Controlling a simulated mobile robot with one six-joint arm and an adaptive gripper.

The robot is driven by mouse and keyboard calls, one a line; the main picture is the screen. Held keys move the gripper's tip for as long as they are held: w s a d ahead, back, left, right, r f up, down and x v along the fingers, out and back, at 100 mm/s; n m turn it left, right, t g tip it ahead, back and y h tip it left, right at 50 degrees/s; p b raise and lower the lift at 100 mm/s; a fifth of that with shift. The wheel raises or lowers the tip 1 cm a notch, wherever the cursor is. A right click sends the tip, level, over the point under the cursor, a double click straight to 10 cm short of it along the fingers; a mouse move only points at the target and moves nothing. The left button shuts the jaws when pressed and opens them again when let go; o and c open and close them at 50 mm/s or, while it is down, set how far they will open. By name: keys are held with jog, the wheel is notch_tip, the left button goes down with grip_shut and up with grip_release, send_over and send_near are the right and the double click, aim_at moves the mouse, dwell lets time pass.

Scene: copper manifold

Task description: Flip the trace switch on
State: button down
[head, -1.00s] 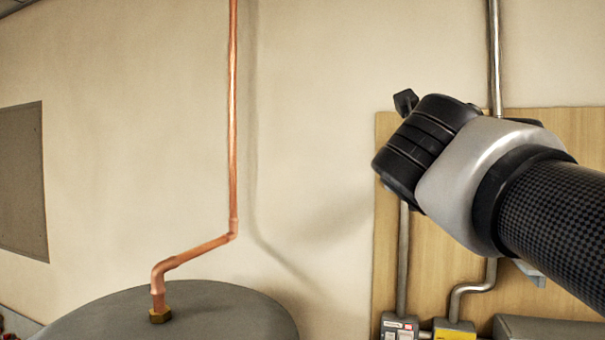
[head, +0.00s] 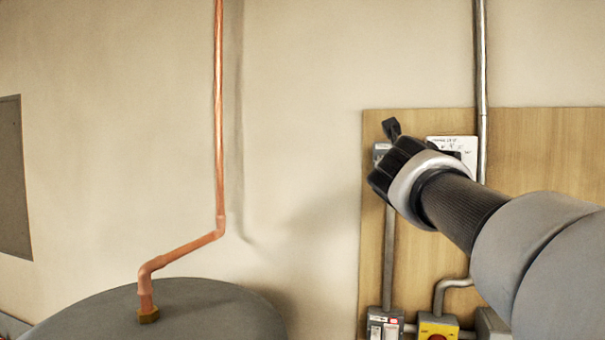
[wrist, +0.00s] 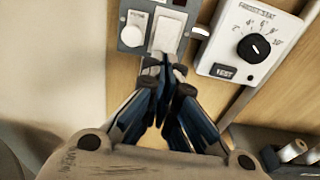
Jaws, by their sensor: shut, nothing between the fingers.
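A white thermostat (head: 438,142) with a black dial (wrist: 254,47) is right of the plate. The wooden board (head: 545,150) carries metal conduits. Below are a grey switch box (head: 376,318) and a yellow box (head: 427,326) with a red button. A copper pipe (head: 219,120) rises at left.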

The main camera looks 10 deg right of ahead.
jog(key=shift+x, duration=0.9)
jog(key=shift+w+d+f, duration=0.1)
jog(key=shift+w+f, duration=0.05)
jog(key=shift+w, duration=0.25)
